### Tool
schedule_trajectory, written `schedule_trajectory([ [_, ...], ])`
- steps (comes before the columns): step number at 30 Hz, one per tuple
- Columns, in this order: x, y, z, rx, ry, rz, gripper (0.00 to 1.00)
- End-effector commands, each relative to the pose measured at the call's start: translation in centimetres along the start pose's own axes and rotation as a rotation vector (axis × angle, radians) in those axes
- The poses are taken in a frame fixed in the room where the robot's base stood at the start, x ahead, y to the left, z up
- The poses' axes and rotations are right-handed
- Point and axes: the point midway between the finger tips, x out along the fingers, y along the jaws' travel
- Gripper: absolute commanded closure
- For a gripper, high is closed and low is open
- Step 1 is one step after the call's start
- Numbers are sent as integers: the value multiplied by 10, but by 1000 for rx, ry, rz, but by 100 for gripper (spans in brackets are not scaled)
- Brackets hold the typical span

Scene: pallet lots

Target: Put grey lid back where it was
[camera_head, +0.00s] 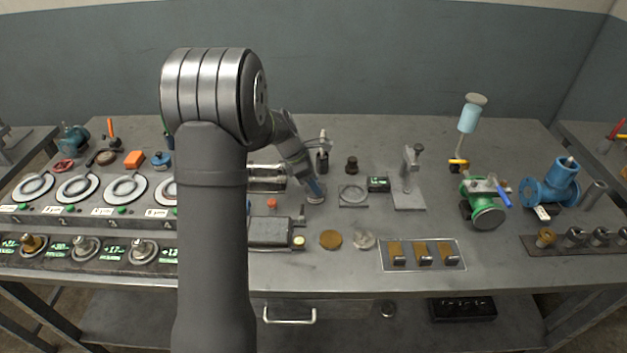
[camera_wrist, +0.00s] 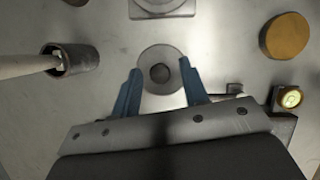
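The grey lid (camera_wrist: 148,81) is a flat round disc with a darker round knob in its middle. In the wrist view it lies between the tips of my two blue fingers. My gripper (camera_wrist: 160,66) is open, with one finger on each side of the knob and a clear gap to the knob. Whether the fingertips touch the lid's rim I cannot tell. In the head view my gripper (camera_head: 316,190) points down at the bench, and the lid (camera_head: 316,200) is partly hidden under it.
A square plate with a ring (camera_head: 352,195) lies just right of my gripper. A holder with a tool (camera_head: 322,160) stands behind it. A brass disc (camera_head: 330,240), a clear disc (camera_head: 363,240) and a grey block (camera_head: 270,232) with a bubble level (camera_head: 298,241) are in front.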

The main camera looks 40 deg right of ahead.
Motion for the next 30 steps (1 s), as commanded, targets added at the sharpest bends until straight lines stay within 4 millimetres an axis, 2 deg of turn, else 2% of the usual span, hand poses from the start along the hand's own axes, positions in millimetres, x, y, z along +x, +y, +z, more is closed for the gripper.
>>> schedule_trajectory([
  [11, -6, 0, 2, 0, -1, 1, 58],
  [14, -20, 1, 1, -1, -1, 3, 58],
  [24, -92, 1, 2, 0, -1, 4, 58],
  [30, -117, 0, 1, -1, 0, 2, 58],
])
